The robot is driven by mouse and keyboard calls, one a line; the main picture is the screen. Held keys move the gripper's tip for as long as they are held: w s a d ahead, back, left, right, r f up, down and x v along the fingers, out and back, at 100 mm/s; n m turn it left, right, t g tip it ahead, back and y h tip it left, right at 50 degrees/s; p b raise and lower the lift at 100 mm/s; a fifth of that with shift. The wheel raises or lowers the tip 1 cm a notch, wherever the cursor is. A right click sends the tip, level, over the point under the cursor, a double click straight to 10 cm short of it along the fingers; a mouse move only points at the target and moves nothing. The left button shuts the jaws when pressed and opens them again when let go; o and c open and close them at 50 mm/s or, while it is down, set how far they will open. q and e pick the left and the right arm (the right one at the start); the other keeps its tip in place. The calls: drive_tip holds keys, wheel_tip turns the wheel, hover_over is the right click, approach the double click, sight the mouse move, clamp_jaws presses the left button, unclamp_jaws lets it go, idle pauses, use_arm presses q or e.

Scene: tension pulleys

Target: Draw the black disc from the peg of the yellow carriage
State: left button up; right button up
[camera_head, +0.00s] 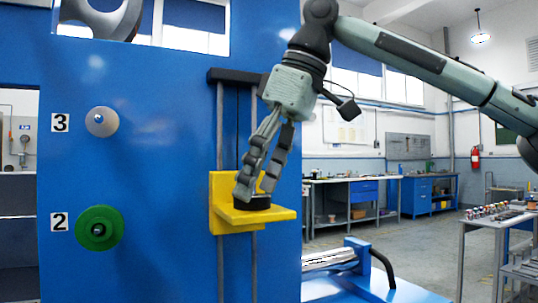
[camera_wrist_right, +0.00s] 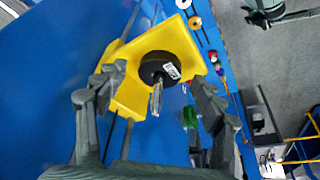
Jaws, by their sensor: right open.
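The yellow carriage (camera_head: 285,214) rides on two vertical rods at the right side of the blue panel. The black disc (camera_head: 252,203) lies flat on its ledge. In the right wrist view the black disc (camera_wrist_right: 152,66) bears a white label, and a metal peg (camera_wrist_right: 155,100) stands up from its middle. The yellow plate (camera_wrist_right: 177,35) spreads behind it. My right gripper (camera_head: 256,189) points down just above the disc. Its fingers are open, one on each side of the disc, with nothing held; contact cannot be told. My left gripper is out of view.
A green disc (camera_head: 99,228) sits on the panel peg labelled 2, and a grey disc (camera_head: 102,121) on the one labelled 3. A dark bracket (camera_head: 235,76) tops the rods. A blue fixture with a metal cylinder (camera_head: 330,259) stands at lower right. Workbenches are far behind.

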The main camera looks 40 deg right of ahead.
drive_tip(key=shift+w+a+f, duration=0.1)
drive_tip(key=shift+f, duration=0.25)
drive_tip(key=shift+c, duration=0.5)
drive_tip(key=c, duration=1.4)
drive_tip(key=shift+r, duration=0.2)
